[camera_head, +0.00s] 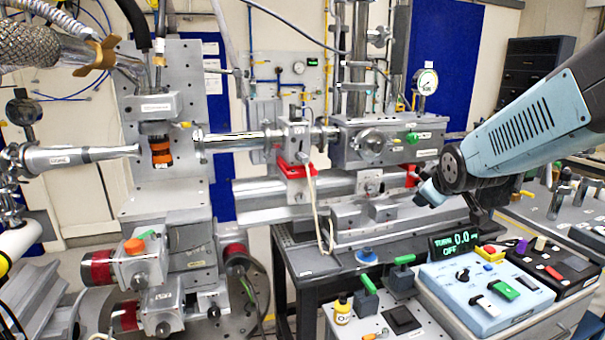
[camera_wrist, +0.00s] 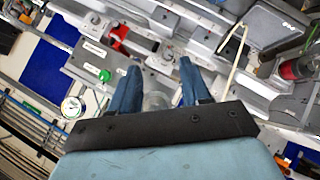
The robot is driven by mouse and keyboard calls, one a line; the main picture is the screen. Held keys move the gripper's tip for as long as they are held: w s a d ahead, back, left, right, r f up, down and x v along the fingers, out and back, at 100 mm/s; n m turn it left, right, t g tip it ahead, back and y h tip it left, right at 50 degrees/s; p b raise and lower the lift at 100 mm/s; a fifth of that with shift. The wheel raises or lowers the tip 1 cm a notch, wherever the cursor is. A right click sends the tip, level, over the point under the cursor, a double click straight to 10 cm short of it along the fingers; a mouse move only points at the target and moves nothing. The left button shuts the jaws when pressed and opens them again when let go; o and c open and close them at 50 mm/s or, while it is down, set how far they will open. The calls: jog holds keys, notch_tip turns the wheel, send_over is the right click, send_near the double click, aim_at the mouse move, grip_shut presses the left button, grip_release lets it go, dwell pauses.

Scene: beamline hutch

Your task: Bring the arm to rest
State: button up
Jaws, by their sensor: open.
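My light-blue arm (camera_head: 535,120) reaches in from the right edge in the head view. My gripper (camera_head: 430,192) is at its end, in front of the right end of the metal beamline bench. In the wrist view the two blue fingers of my gripper (camera_wrist: 158,68) stand apart with nothing held between them. Metal bench parts show beyond the fingertips. The head view does not show clearly whether the fingers touch anything.
Below my gripper stand a display reading "TURN 0.0 OFF" (camera_head: 455,243), a light-blue control box (camera_head: 487,297) and a black box (camera_head: 553,272). A pressure gauge (camera_head: 426,82) rises behind. A yellow bottle (camera_head: 342,309) and green-handled blocks stand at the front.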

jog(key=s+a+r+m+g, duration=0.1)
jog(key=s+m, duration=0.3)
jog(key=s, duration=0.6)
jog(key=s+a+r+m+g+y, duration=0.1)
jog(key=s+a+m+g, duration=0.3)
jog(key=s, duration=0.7)
jog(key=shift+a+r, duration=0.2)
